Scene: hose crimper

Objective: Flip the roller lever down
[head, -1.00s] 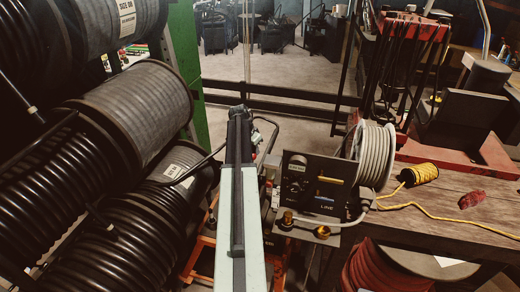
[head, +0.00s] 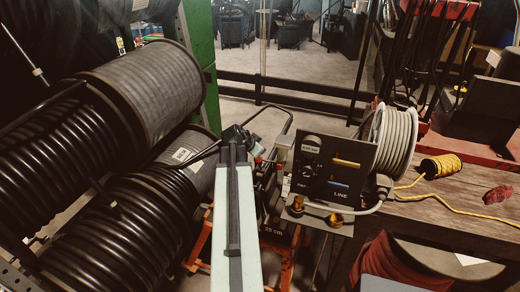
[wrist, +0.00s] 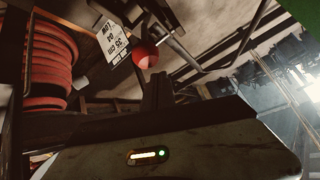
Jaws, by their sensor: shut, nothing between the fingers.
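A bent dark bar (head: 283,118) rises behind the crimper's front panel in the head view and may be the roller lever; I cannot tell for certain. A bent bar also shows in the wrist view (wrist: 205,68), with a red ball knob (wrist: 145,55) and a white tag nearby. My gripper (head: 235,135) is at the far end of my pale arm, left of the control box, close to the bar's lower left end. Its fingers are small and dark here, and contact cannot be made out. In the wrist view my gripper (wrist: 157,88) appears shut and empty, below the knob.
A black control box (head: 333,170) marked LINE, with brass fittings, stands to the right. A spool of pale hose (head: 395,140) is behind it. Large black hose reels (head: 95,150) crowd the left. A wooden bench (head: 460,205) carries yellow cord (head: 440,166). Open floor lies behind.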

